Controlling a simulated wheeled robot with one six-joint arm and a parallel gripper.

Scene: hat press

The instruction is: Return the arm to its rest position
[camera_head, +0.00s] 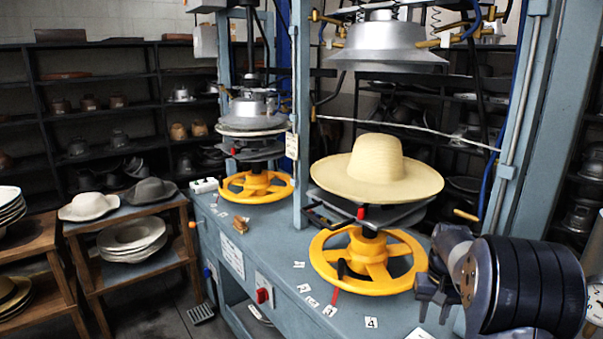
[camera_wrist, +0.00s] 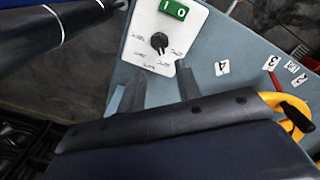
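My gripper (camera_head: 436,298) is at the lower right in the head view, beside the large yellow handwheel and above the bench's right part. In the wrist view its two fingers (camera_wrist: 159,85) stand apart with nothing between them, so it is open and empty. A straw hat (camera_head: 377,170) with a wide brim sits on the lower part of the near press, apart from my gripper. The silver upper mould (camera_head: 387,45) hangs above the hat with a clear gap.
The yellow handwheel (camera_head: 368,262) is close to my gripper's left. The blue-grey bench (camera_head: 285,250) carries numbered cards and a red switch (camera_head: 263,295). The wrist view shows a control panel (camera_wrist: 160,38) with a black knob and green display. A blue-grey post (camera_head: 535,120) stands behind my arm.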

